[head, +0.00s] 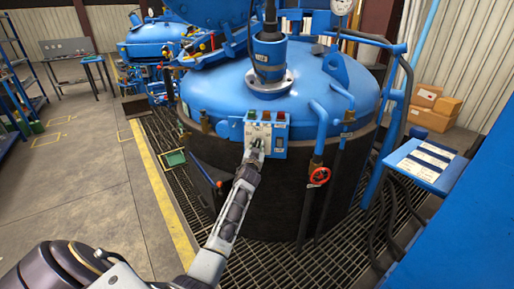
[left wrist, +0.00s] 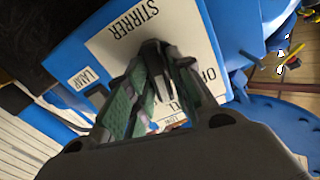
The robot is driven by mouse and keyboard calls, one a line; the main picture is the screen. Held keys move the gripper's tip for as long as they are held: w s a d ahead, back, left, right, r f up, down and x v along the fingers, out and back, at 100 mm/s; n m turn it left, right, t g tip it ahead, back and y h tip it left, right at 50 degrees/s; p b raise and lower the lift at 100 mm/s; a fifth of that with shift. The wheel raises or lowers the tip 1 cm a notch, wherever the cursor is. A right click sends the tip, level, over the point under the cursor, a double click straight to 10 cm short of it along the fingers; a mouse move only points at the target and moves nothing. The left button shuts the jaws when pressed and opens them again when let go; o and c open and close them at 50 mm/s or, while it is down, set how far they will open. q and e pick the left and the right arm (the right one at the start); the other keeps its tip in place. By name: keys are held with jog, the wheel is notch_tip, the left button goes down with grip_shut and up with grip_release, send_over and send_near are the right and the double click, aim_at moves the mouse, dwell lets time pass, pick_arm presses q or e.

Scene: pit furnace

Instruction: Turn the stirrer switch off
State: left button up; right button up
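The stirrer panel (head: 265,132) is a small box with a pale face and coloured tops, on the front of the blue-lidded furnace vessel. My left gripper (head: 256,148) is at the lower part of this panel. In the left wrist view, the white plate (left wrist: 112,45) reads STIRRER, and part of an "O…" label shows right of the fingers. My left fingers (left wrist: 164,62), with green pads, reach to this plate and their tips lie close together. A dark piece shows at the tips; whether it is the switch held between them is unclear. The switch's position is hidden. My right gripper is not in view.
A red valve wheel (head: 319,176) sits on a pipe to the right of the panel. A label board (head: 427,165) stands further right. Grating (head: 270,255) surrounds the dark vessel wall. Open concrete floor (head: 80,190) lies to the left.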

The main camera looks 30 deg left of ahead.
pick_arm(q)
grip_shut()
jog(key=shift+n, duration=1.5)
jog(key=shift+a+n+p, duration=0.1)
jog(key=shift+n+p, duration=0.65)
jog(key=shift+n, duration=0.45)
jog(key=shift+s+a+f+n+p, duration=0.15)
jog(key=shift+n+p, duration=0.7)
jog(key=shift+n, duration=0.75)
jog(key=shift+a+f+n+p, duration=0.1)
jog(key=shift+n+p, duration=0.75)
jog(key=shift+n, duration=0.75)
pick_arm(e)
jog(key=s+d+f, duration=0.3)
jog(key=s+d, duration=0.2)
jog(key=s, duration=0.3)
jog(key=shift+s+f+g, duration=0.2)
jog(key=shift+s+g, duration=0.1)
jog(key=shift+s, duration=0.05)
